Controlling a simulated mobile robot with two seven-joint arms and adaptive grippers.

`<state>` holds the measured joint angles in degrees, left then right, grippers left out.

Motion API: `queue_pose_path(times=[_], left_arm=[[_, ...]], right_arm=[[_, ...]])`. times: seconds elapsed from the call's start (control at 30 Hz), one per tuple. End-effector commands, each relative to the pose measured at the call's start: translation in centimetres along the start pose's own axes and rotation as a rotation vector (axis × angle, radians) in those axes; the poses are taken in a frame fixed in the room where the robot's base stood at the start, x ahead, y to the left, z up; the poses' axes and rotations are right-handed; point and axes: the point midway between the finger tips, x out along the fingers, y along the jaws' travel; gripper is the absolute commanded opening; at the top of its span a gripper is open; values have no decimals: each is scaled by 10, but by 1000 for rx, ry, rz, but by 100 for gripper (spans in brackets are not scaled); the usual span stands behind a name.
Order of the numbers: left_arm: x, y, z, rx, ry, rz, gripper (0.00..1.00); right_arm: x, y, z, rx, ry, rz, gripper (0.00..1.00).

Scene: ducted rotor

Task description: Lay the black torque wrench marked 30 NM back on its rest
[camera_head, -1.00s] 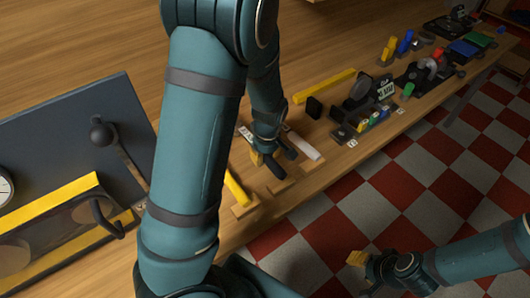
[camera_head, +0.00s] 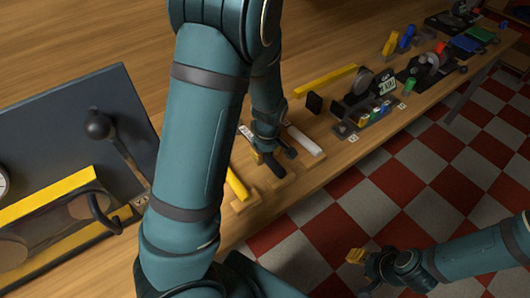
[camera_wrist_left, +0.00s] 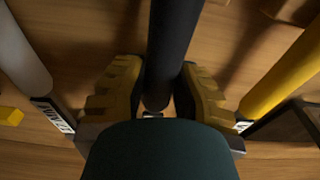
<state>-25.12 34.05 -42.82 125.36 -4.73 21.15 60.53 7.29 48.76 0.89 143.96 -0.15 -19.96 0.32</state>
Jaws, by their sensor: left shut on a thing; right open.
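The black torque wrench (camera_wrist_left: 172,40) is between the yellow-padded fingers of my left gripper (camera_wrist_left: 160,92) in the left wrist view. Its dark handle (camera_head: 273,165) shows in the head view, low over the wooden rests (camera_head: 280,186) at the bench's front edge. I cannot tell whether it touches its rest. A yellow wrench (camera_head: 236,184) lies to its left and a white wrench (camera_head: 305,140) to its right. The 30 NM marking is not readable. My left forearm hides part of the row. My right gripper (camera_head: 355,256) is open and empty, over the floor.
A yellow bar (camera_head: 325,80) and a small black block (camera_head: 314,103) lie behind the wrenches. A dark fixture (camera_head: 362,95) with coloured pieces stands to the right. A dark panel (camera_head: 70,125) with a lever is on the left.

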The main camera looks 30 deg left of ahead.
Motion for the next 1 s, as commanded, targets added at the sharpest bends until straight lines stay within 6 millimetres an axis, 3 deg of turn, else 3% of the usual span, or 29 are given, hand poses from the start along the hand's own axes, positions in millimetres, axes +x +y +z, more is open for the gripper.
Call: queue_pose_path(times=[0.17,0.2,0.27,0.67,0.77,1.0], left_arm=[[0,0,0,0,0,1,0],[0,0,0,0,0,1,34],[0,0,0,0,0,1,55],[-5,1,0,2,1,3,56],[-15,1,0,2,1,4,56],[-62,2,1,4,1,8,56]], right_arm=[[0,0,0,0,0,0,47],[0,0,0,0,0,0,47],[0,0,0,0,0,0,47],[0,0,0,0,0,0,47],[0,0,0,0,0,0,47],[0,0,0,0,0,0,47]])
